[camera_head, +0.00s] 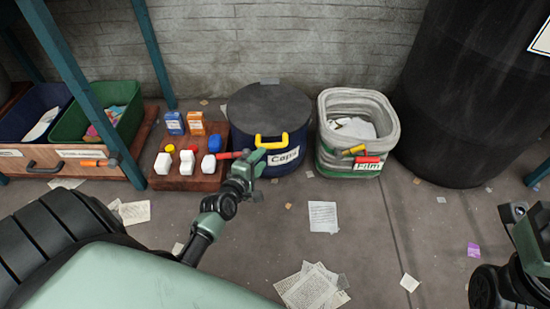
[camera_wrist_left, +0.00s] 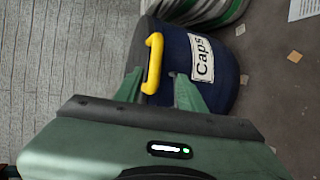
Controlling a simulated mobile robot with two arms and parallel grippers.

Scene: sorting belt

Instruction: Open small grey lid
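The round dark blue bin marked "Caps" (camera_head: 298,145) stands near the wall, with a grey lid (camera_head: 268,104) lying flat on top. A yellow handle (camera_head: 271,142) is on its front, by the rim. My left gripper (camera_head: 248,158) is at the bin's front left, close to the handle. In the left wrist view its two fingers (camera_wrist_left: 157,92) are apart, with the yellow handle (camera_wrist_left: 154,62) ahead, between their tips. I cannot tell whether they touch it. Part of my right arm shows at the right edge; its fingers are not visible.
A wooden block (camera_head: 207,178) with several bottles and boxes is left of the bin. A pale bin marked "Film" (camera_head: 383,110) and a large black barrel (camera_head: 462,110) are to the right. Loose papers (camera_head: 323,216) lie on the otherwise open floor.

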